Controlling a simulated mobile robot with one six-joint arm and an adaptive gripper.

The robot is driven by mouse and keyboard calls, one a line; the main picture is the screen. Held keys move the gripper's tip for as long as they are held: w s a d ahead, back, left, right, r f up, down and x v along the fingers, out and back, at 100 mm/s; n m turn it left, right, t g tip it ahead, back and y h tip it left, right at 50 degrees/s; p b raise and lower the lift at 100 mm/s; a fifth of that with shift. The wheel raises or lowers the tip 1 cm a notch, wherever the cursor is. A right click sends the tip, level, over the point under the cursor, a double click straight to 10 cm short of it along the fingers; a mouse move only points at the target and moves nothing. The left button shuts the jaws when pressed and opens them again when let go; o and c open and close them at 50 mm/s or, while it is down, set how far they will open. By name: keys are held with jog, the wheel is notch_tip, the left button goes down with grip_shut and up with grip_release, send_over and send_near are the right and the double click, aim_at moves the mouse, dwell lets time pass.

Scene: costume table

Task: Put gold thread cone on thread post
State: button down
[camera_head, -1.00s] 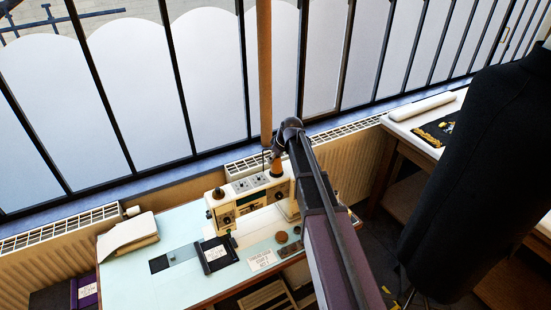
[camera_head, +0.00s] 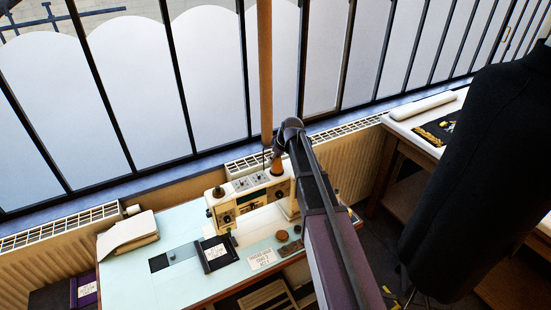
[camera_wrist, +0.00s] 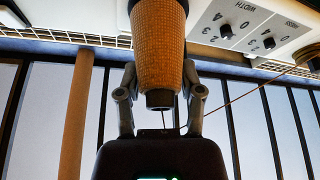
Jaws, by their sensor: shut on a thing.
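The gold thread cone (camera_wrist: 157,45) is large in the wrist view, with a black narrow tip and a dark part at its wide end. My gripper (camera_wrist: 159,78) has a finger on each side of it and is shut on it. In the head view the cone (camera_head: 276,167) shows small beneath my gripper (camera_head: 277,154), at the top of the cream sewing machine (camera_head: 248,201). The thread post cannot be made out at the cone. Whether the cone is seated or just above the machine top cannot be told.
The machine stands on a pale blue table (camera_head: 130,270) with a black-framed card (camera_head: 214,253), a label card (camera_head: 262,259) and a folded cloth stack (camera_head: 128,233). A wooden pole (camera_head: 265,80) and barred window are behind. A dark garment form (camera_head: 475,180) stands at right.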

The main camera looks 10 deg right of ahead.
jog(key=shift+c, duration=0.8)
grip_release()
jog(key=shift+r, duration=0.2)
